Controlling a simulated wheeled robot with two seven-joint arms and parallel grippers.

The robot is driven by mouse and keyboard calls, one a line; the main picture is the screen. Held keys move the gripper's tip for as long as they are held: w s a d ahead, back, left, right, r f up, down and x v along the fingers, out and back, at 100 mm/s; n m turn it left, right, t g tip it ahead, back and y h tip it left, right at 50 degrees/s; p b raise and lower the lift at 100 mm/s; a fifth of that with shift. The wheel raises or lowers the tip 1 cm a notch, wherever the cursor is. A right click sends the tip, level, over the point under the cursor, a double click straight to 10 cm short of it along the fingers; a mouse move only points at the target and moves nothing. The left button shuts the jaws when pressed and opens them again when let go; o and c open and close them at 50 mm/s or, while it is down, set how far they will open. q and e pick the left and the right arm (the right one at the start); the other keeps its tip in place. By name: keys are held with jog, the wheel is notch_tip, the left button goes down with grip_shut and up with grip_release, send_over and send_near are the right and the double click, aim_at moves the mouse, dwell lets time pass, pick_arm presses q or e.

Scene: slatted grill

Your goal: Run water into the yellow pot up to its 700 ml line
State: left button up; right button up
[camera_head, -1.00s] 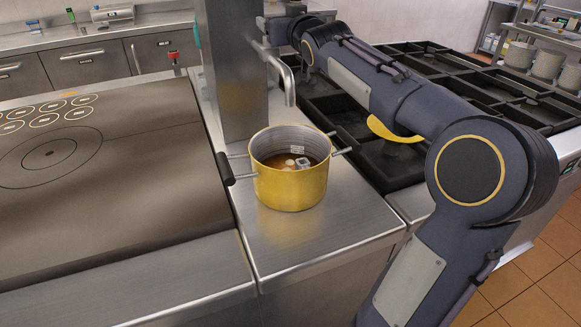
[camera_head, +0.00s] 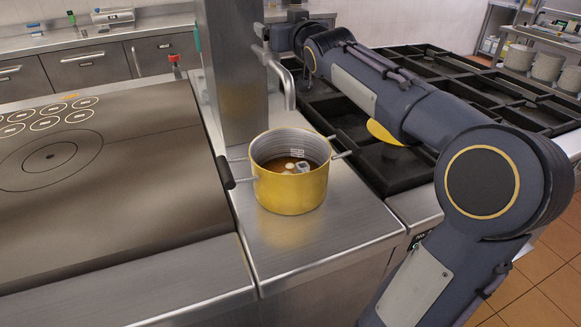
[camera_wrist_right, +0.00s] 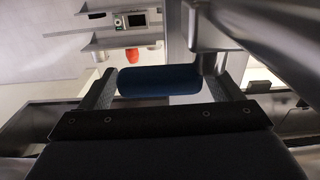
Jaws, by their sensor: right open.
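The yellow pot (camera_head: 290,190) stands upright on the steel counter, with brownish liquid, a few small pale pieces and a small marked scale inside. I cannot read the scale. The bent metal spout (camera_head: 290,90) comes from the steel column above the pot's rim; no stream shows. My right arm reaches to the back of the column, where its gripper is mostly hidden in the head view. In the right wrist view, my right gripper (camera_wrist_right: 165,92) is open, its fingers on either side of a dark blue cylindrical handle (camera_wrist_right: 160,80). My left gripper is not in view.
A flat griddle (camera_head: 110,200) lies left of the counter (camera_head: 300,250). Black burner grates (camera_head: 350,110) lie to the right, under my arm. The steel column (camera_head: 232,70) stands just behind the pot. The counter in front of the pot is clear.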

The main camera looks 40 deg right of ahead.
jog(key=v, duration=0.6)
jog(key=shift+s, duration=0.25)
jog(key=shift+a, duration=0.1)
dwell(0.3)
dwell(0.4)
